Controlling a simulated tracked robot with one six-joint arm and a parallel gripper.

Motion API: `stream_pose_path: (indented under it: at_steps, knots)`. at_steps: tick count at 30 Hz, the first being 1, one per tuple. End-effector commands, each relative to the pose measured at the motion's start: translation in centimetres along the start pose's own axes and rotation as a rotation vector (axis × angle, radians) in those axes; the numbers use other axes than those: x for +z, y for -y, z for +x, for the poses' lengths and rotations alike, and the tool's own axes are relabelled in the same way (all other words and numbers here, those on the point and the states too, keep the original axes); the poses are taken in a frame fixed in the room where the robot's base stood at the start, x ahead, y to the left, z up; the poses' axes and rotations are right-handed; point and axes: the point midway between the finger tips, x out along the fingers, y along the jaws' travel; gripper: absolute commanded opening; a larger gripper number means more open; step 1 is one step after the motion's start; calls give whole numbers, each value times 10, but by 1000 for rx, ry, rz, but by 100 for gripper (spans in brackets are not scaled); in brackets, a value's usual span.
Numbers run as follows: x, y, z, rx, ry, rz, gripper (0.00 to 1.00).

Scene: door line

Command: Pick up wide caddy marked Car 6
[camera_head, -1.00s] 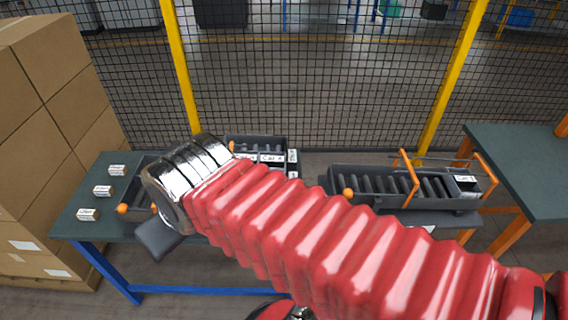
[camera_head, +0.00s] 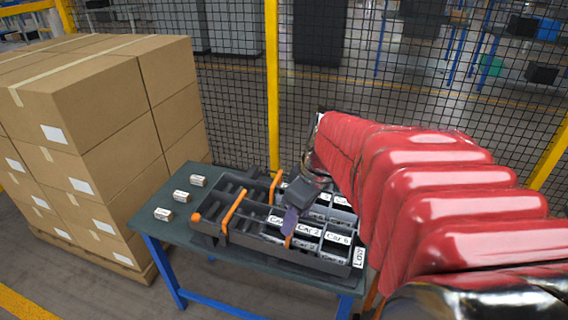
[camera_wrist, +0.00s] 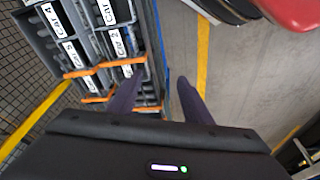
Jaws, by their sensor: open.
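A small compartment in the dark rack carries a label that seems to read Car 6 (camera_head: 338,238), at the right end of the front label row in the head view. I cannot tell how wide that caddy is. In the wrist view no label clearly reads Car 6. My gripper (camera_head: 291,222) hangs over the middle of the rack, with its dark fingers pointing down, left of that label. In the wrist view my gripper (camera_wrist: 158,86) has its two fingers spread and nothing between them. My arm and gripper hide part of the back label row.
The rack with orange handles (camera_head: 234,212) stands on a green-topped table (camera_head: 186,237). Several small labelled blocks (camera_head: 181,196) lie on its left. Stacked cardboard boxes (camera_head: 95,150) stand left, and a mesh fence with a yellow post (camera_head: 272,90) rises behind.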

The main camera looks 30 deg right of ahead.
Motion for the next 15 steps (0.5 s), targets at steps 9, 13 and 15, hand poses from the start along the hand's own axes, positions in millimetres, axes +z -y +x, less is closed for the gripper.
stream_pose_path:
  at_steps: [9,13,15]
  knots:
    - [45,-90,25,-90,-26,-133,45]
    - [72,-123,36,-116,-59,-192,45]
    - [86,-139,41,-124,-80,-220,45]
